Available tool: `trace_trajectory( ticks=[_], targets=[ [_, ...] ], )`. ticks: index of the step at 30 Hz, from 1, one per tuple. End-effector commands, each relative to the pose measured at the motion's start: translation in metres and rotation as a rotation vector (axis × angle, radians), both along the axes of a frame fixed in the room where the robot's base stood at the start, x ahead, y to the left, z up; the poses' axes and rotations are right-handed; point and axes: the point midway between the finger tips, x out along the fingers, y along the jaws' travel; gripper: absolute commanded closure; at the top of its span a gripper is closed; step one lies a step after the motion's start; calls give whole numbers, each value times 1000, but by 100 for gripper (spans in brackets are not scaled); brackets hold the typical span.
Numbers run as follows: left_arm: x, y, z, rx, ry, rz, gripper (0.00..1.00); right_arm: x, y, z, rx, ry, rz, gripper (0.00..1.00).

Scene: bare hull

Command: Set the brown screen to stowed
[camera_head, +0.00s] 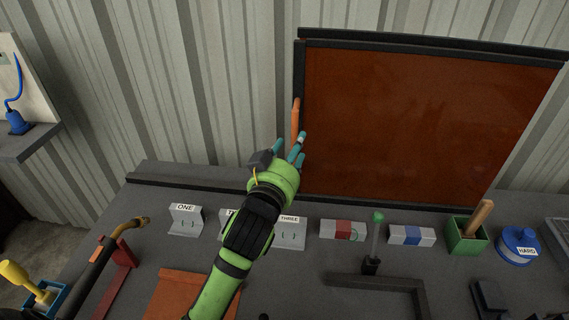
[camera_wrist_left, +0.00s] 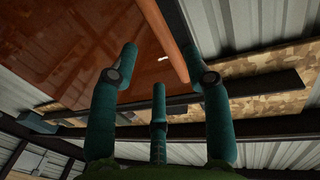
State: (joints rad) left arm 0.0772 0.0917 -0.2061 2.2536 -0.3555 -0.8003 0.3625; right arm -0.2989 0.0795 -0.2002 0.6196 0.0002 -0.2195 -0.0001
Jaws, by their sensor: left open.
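The brown screen (camera_head: 420,120) is a large translucent brown panel in a dark frame. It stands upright at the back right of the bench. An orange bar-like handle (camera_head: 295,122) runs along its left edge. My left gripper (camera_head: 291,147) is at the screen's lower left edge, just below the handle. In the left wrist view, the teal fingers (camera_wrist_left: 160,75) are spread open. The handle (camera_wrist_left: 165,40) shows between and beyond them, with the brown panel (camera_wrist_left: 70,45) on the left. I cannot tell whether a finger touches the handle. My right gripper is not in view.
Label stands ONE (camera_head: 186,218) and THREE (camera_head: 290,232) sit on the bench, another partly behind my arm. A red-banded block (camera_head: 343,230), a green-knobbed lever (camera_head: 375,240), a blue-banded block (camera_head: 411,236), a green box (camera_head: 467,238) and a blue HARD container (camera_head: 517,246) stand to the right.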

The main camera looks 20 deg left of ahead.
Motion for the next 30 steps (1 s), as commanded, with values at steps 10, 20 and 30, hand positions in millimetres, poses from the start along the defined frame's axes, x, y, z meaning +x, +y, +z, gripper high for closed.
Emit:
trace_trajectory(
  ticks=[10,20,30],
  targets=[
    [-57,-4,0,-1,2,-1,51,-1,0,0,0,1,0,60],
    [-63,-5,0,0,0,-1,51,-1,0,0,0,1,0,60],
    [-63,-5,0,0,0,-1,51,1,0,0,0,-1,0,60]
  ],
)
